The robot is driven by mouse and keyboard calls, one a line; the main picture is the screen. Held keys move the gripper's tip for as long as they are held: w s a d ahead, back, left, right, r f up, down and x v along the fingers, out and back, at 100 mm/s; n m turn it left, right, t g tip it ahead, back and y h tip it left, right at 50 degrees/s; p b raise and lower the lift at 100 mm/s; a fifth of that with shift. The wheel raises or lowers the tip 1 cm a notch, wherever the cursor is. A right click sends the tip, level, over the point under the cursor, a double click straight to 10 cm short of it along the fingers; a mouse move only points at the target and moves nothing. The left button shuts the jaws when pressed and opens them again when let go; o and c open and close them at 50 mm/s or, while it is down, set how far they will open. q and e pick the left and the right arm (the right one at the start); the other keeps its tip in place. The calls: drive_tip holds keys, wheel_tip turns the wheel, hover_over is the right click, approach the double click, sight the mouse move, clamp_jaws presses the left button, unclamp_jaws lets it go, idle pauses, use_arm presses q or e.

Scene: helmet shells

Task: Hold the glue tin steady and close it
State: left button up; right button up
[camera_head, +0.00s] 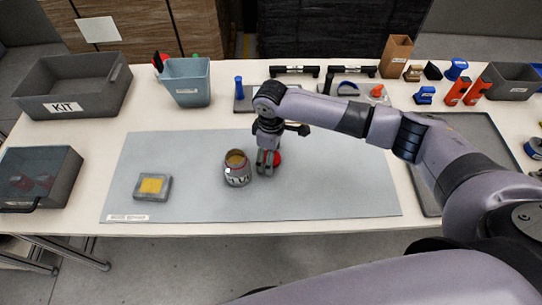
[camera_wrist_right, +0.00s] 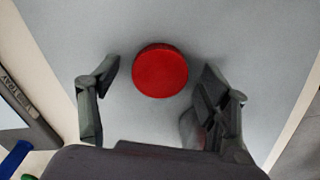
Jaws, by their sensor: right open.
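The glue tin (camera_head: 237,172) stands upright and open on the grey mat, with yellowish content showing at its top. A round red lid (camera_head: 277,158) lies on the mat just right of the tin, partly hidden by my right gripper (camera_head: 267,163). In the right wrist view the red lid (camera_wrist_right: 160,72) lies between the spread fingertips of my right gripper (camera_wrist_right: 160,80), with a gap on each side. The gripper points down and is open and empty. Part of the tin (camera_wrist_right: 190,127) seems to show behind one finger. My left gripper is not in view.
The grey mat (camera_head: 340,190) is mostly clear. A small box with a yellow pad (camera_head: 152,187) sits at its left. The KIT bin (camera_head: 75,85), a blue-grey bin (camera_head: 187,84) and several tools line the back. A tray (camera_head: 428,190) lies right of the mat.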

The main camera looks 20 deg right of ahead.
drive_tip(key=shift+c, duration=0.2)
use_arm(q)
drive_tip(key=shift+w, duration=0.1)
use_arm(e)
drive_tip(key=c, duration=0.7)
